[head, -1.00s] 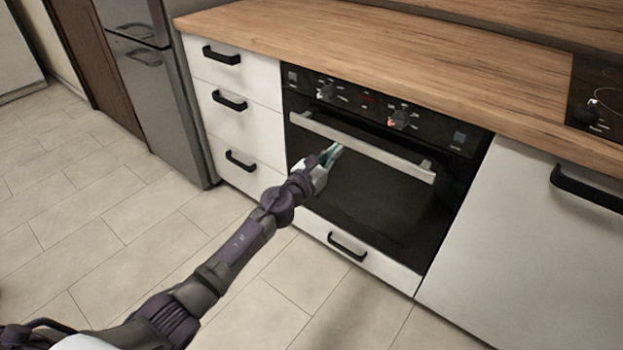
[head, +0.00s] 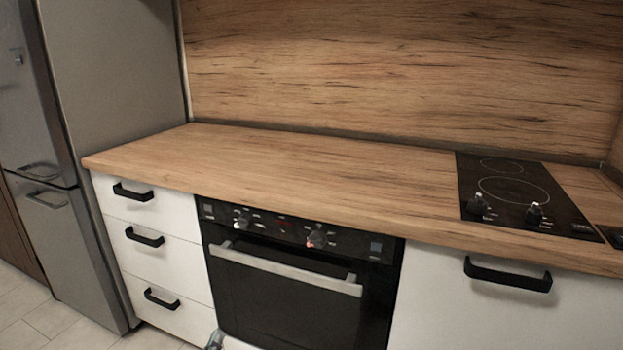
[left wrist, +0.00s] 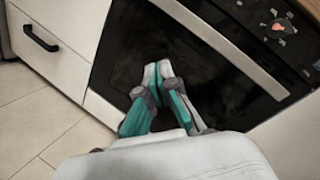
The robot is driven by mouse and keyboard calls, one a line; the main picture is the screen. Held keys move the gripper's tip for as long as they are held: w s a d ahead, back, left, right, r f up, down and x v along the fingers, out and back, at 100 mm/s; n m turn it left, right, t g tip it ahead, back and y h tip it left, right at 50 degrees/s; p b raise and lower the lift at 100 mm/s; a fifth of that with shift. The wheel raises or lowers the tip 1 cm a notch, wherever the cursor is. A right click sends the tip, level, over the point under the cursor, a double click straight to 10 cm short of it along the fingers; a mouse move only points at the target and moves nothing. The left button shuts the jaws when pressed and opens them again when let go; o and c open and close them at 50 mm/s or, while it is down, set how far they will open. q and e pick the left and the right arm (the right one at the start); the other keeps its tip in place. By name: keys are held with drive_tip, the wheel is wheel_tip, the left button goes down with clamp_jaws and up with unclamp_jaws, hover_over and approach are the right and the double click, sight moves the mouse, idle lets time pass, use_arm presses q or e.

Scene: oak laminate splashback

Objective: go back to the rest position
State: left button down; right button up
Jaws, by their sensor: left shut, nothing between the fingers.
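My left gripper (left wrist: 158,72) is shut and empty in the left wrist view. Its grey and teal fingers meet in front of the dark oven door (left wrist: 135,40), below the silver oven handle (left wrist: 215,45); I cannot tell the exact gap to the glass. In the head view only a small tip of my left gripper (head: 215,341) shows at the bottom edge, and the rest of the arm is out of frame. The oven door (head: 285,305) looks closed. My right gripper is in neither view.
A wooden worktop (head: 290,165) runs above the oven, bare up to the black hob (head: 520,195) at right. White drawers (head: 165,265) with black handles stand left of the oven, then a grey fridge (head: 55,220). The tiled floor (head: 25,310) at left is clear.

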use_arm(q)
drive_tip(key=s+a+f+n+g+y, duration=0.3)
drive_tip(key=s+f+n+g, duration=0.4)
drive_tip(key=s+f+n, duration=0.7)
drive_tip(key=s+d+f+n+g+h+p, duration=0.1)
drive_tip(key=s+d+f+n+g+p, duration=0.35)
drive_tip(key=s, duration=0.55)
drive_tip(key=s+d+f+n+g+h+p, duration=0.1)
drive_tip(key=s+f+n+g+h+p, duration=0.1)
drive_tip(key=s+f+n+g, duration=0.4)
drive_tip(key=s+a+f+p, duration=0.1)
drive_tip(key=s+f+p, duration=0.2)
drive_tip(key=s+p, duration=0.3)
drive_tip(key=s+a+f+t+p, duration=0.1)
drive_tip(key=s+p, duration=0.5)
drive_tip(key=s, duration=0.8)
wheel_tip(320, 180, down, 2)
drive_tip(key=shift+a+f+y, duration=0.2)
drive_tip(key=shift+a+y, duration=0.1)
drive_tip(key=shift+a, duration=0.3)
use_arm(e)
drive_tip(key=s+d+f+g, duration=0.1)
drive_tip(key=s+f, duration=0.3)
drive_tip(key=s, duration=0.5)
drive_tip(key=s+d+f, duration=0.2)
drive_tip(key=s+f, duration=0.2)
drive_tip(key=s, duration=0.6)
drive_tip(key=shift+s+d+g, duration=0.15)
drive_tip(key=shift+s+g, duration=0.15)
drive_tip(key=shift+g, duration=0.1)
